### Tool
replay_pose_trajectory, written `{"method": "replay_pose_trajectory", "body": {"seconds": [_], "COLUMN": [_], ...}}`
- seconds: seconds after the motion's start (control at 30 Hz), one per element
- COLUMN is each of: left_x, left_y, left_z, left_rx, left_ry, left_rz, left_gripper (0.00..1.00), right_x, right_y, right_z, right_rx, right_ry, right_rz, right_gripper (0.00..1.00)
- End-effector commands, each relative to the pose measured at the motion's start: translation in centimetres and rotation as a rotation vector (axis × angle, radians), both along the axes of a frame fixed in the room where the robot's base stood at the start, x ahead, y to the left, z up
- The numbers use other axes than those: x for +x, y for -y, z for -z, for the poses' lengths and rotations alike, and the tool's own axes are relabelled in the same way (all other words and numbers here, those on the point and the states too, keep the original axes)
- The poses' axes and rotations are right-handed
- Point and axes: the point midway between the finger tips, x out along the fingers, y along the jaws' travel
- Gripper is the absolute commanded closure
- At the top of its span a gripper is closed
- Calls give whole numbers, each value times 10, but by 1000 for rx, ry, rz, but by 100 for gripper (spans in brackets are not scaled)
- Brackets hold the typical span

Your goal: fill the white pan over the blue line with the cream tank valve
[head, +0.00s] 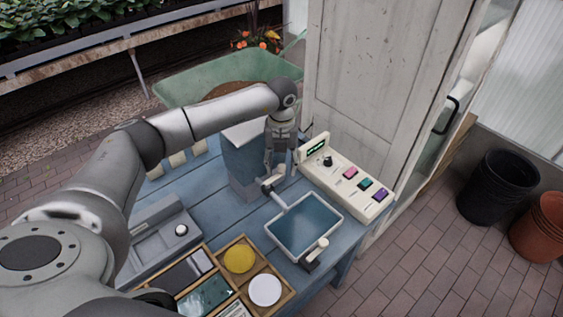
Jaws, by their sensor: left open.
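The white pan (335,212) sits on the blue table, a rectangular tray with a pale rim and a blue-grey inside. I cannot make out a line in it or tell the liquid level. The grey tank (243,165) stands behind and left of the pan. The cream tank valve (271,184) shows at its front, with a pale spout reaching to the pan's back left corner. My left gripper (281,168) points down, open, just above and beside the valve. Whether it touches the valve is unclear. My right gripper is out of view.
A cream control panel (347,175) with coloured buttons stands right of the pan. A cream-knobbed fitting (315,252) is at the pan's near corner. A wooden tray (241,241) with yellow and white discs lies in front. A grey box (158,238) is at left. A white door stands behind.

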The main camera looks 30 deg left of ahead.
Motion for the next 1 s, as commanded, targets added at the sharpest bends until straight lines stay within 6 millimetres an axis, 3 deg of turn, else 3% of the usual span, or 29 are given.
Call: {"method": "replay_pose_trajectory", "body": {"seconds": [0.23, 0.5, 0.7, 1.0], "left_x": [1, 1, 1, 0], "left_y": [0, 0, 0, 0], "left_z": [-18, -76, -108, -120], "left_rx": [0, -1, -1, 0], "left_ry": [2, 5, 3, 0], "left_rz": [1, 1, 0, 0], "left_gripper": [55, 55, 55, 55], "right_x": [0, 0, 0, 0], "right_y": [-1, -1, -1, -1], "right_z": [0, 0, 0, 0], "right_rx": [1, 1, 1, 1], "right_ry": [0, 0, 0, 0], "right_rz": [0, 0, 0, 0], "right_gripper": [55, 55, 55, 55]}}
